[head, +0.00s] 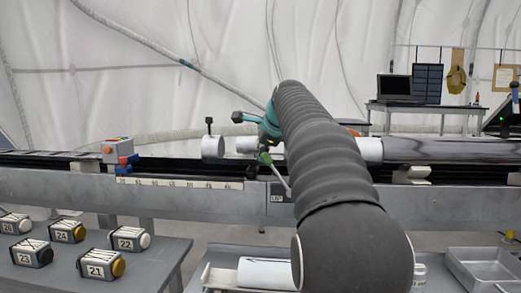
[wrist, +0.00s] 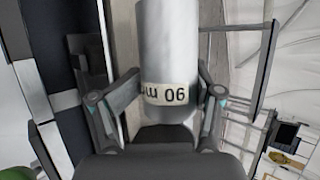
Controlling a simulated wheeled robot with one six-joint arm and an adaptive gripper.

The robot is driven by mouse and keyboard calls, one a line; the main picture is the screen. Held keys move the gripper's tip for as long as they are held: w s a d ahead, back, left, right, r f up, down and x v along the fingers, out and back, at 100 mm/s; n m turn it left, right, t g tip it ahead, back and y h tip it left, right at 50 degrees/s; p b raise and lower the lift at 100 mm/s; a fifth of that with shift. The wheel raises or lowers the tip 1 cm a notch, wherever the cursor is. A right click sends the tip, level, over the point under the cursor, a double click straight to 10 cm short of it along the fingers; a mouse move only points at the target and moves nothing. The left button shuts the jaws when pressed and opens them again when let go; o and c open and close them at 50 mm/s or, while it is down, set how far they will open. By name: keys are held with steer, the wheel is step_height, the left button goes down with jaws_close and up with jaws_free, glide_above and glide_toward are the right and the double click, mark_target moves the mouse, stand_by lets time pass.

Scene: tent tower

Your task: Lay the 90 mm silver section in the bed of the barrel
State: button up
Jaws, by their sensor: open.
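The silver section (wrist: 168,50) fills the middle of the wrist view, with a pale band marked 90 mm, upside down, near its lower end. My gripper (wrist: 169,85) is open, with one finger on each side of the section and small gaps between. The section lies beside a pale and dark trough-like strip, but I cannot tell how it is supported. The long barrel (head: 455,150) lies along the grey beam at the right. Short white cylinders (head: 213,147) show left of my arm.
A white cylinder (head: 265,273) lies below my arm, near an empty grey tray (head: 485,268).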

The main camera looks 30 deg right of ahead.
steer(key=v, duration=1.2)
steer(key=shift+d, duration=0.1)
